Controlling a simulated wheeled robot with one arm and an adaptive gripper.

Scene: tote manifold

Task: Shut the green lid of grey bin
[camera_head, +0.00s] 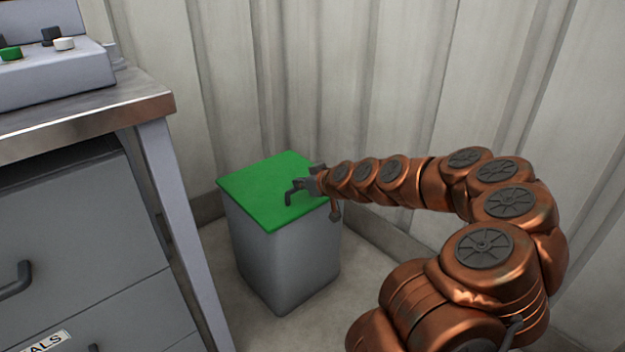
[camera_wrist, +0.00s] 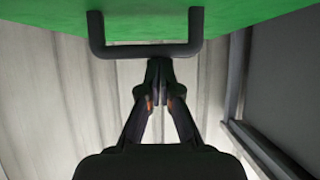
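The grey bin (camera_head: 285,262) stands on the floor beside the bench. Its green lid (camera_head: 258,185) lies flat over the bin's top, with no clear gap at the rim. The lid also fills the top of the wrist view (camera_wrist: 50,15). A dark U-shaped handle (camera_wrist: 148,50) sticks out from the lid; in the head view it shows as a dark hook (camera_head: 291,191). My gripper (camera_head: 311,183) is at the lid's right side, by the handle. In the wrist view its fingertips (camera_wrist: 159,68) are together, close to the handle's bar. I cannot tell whether they touch it.
A grey drawer cabinet (camera_head: 75,235) under a metal-topped bench (camera_head: 85,118) stands close left of the bin. A control box (camera_head: 50,80) with knobs sits on the bench. Ribbed wall panels (camera_head: 340,80) close in behind. Some bare floor (camera_head: 355,280) shows right of the bin.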

